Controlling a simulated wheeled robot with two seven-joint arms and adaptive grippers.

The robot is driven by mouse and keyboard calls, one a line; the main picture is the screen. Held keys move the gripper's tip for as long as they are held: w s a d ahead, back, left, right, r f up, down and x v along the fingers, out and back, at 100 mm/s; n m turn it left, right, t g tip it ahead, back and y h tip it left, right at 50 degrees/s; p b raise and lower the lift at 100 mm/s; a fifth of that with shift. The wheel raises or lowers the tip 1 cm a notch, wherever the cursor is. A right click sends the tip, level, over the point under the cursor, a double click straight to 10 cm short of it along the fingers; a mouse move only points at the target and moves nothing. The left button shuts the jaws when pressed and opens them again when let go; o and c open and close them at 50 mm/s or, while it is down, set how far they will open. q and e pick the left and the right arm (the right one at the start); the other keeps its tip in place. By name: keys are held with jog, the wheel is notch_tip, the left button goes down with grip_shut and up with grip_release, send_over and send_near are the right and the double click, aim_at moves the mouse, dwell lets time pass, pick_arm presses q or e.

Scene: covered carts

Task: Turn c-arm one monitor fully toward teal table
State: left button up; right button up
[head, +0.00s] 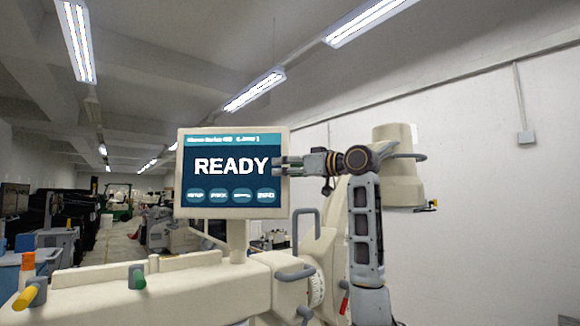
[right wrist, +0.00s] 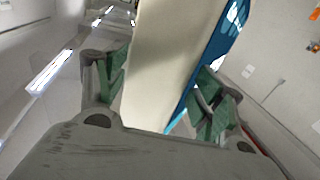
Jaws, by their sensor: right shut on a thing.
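The c-arm monitor (head: 232,212) stands on a post on the cream c-arm machine (head: 160,282). Its screen reads "READY" and faces me almost squarely. My right gripper (head: 282,166) is shut on the monitor's right edge. In the right wrist view the cream side of the monitor (right wrist: 155,70) lies between the green finger pads (right wrist: 160,95), with the blue screen on the right. My left gripper is not in view. I see no table that I can tell is teal.
Grey handles (head: 296,273) and a round dial stand on the machine right of the post. The cream c-arm head (head: 398,170) is behind my right arm. A white wall is at the right. Covered equipment (head: 75,215) lines the aisle at the far left.

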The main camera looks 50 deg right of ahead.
jog(key=shift+w+d, duration=0.15)
jog(key=shift+d, duration=0.05)
jog(key=o, duration=1.1)
jog(key=shift+c, duration=0.2)
jog(key=shift+o, duration=0.7)
jog(key=shift+w+f, duration=0.1)
jog(key=shift+w, duration=0.25)
jog(key=s, duration=1.1)
jog(key=shift+s+d+f, duration=0.15)
jog(key=shift+s+d, duration=0.1)
jog(key=shift+d, duration=0.15)
